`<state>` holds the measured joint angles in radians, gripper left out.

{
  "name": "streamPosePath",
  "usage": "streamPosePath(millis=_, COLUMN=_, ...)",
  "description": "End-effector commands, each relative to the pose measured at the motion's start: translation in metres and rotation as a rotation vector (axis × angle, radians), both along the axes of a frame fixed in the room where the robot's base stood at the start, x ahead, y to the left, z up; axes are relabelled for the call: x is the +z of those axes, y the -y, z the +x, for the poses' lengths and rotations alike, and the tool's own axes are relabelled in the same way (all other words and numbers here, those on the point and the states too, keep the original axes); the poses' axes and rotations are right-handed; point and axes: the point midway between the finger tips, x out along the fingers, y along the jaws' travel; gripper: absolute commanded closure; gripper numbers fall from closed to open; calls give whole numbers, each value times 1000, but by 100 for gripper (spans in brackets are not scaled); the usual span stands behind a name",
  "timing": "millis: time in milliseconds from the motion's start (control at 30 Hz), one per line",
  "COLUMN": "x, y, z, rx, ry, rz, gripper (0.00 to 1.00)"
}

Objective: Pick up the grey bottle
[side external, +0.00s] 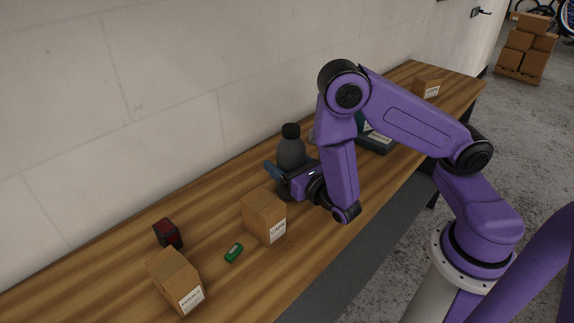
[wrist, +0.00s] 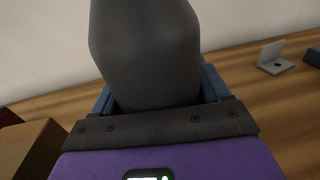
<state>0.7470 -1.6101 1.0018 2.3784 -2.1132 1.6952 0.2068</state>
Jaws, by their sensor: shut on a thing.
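The grey bottle (side external: 291,151) has a dark body and a black cap and stands upright on the wooden bench in the side external view. My gripper (side external: 279,174) reaches it from the right, with its blue fingers around the bottle's lower body. In the wrist view the bottle (wrist: 148,55) fills the upper middle, between the blue fingers of my gripper (wrist: 158,92). The gripper is shut on the bottle.
A cardboard box (side external: 264,216) stands close in front of the gripper. Another box (side external: 174,281), a red-and-black item (side external: 168,233) and a green item (side external: 234,252) sit at the lower left. The wall (side external: 180,100) runs behind the bench (side external: 75,290). A box (side external: 426,87) stands at the far end.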

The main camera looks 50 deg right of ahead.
Motion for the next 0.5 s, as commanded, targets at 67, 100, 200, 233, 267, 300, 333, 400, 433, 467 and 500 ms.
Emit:
streamPosePath(millis=67, x=9, y=-1, z=1, rx=0, ry=6, rz=4, gripper=83)
streamPosePath(millis=100, x=14, y=0, z=0, rx=0, ry=6, rz=4, gripper=83)
streamPosePath(millis=200, x=27, y=0, z=0, rx=0, ry=8, rz=4, gripper=83)
streamPosePath(millis=233, x=32, y=-1, z=1, rx=0, ry=8, rz=5, gripper=83)
streamPosePath(millis=267, x=36, y=-1, z=1, rx=0, ry=8, rz=6, gripper=83)
streamPosePath(millis=300, x=41, y=0, z=0, rx=0, ry=7, rz=5, gripper=83)
streamPosePath(millis=333, x=46, y=0, z=0, rx=0, ry=7, rz=5, gripper=83)
streamPosePath(millis=400, x=55, y=0, z=0, rx=0, ry=8, rz=6, gripper=83)
streamPosePath(millis=433, x=59, y=0, z=0, rx=0, ry=8, rz=5, gripper=83)
streamPosePath(millis=467, x=62, y=0, z=0, rx=0, ry=8, rz=5, gripper=83)
streamPosePath(millis=500, x=67, y=0, z=0, rx=0, ry=7, rz=6, gripper=83)
